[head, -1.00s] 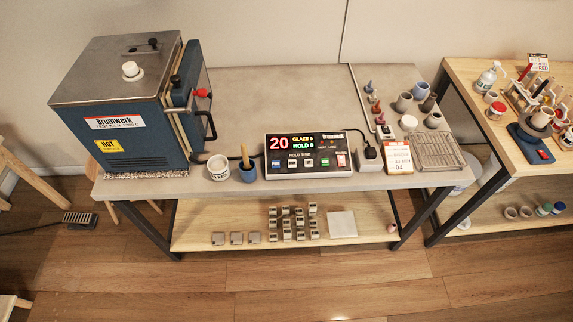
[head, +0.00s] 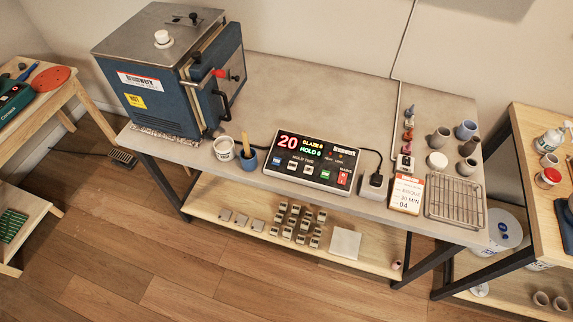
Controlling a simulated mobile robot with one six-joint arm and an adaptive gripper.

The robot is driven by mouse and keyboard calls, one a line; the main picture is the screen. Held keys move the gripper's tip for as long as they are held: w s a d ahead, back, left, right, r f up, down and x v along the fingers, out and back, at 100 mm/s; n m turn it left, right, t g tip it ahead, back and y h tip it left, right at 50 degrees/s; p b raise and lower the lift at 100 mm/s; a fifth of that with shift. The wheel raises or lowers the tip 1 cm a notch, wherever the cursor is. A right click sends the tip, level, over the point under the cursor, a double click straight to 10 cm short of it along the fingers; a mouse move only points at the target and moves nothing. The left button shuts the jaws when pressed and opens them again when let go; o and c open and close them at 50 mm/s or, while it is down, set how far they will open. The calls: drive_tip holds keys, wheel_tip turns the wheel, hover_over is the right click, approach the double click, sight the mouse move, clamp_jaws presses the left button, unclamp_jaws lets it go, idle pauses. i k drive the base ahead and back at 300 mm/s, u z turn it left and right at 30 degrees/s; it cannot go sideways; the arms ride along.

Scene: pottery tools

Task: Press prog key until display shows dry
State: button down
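A row of keys lies below: a blue key (head: 278,161) at the left, pale keys in the middle, a green key (head: 325,175), and a red switch (head: 342,178) at the right. The key labels are too small to read surely. My gripper is not in view.
The blue kiln (head: 178,75) with a HOT label stands left of the controller. A white cup (head: 224,149) and a blue cup (head: 248,161) stand between them. A plug block (head: 375,186), a printed card (head: 406,193) and a wire rack (head: 455,198) are on the right. Wooden floor lies clear in front.

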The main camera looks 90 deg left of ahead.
sight(277, 161)
drive_tip(key=i, duration=0.6)
drive_tip(key=z, duration=0.6)
drive_tip(key=k, duration=0.15)
drive_tip(key=u, duration=3.1)
drive_tip(key=i, duration=0.4)
drive_tip(key=u, duration=0.1)
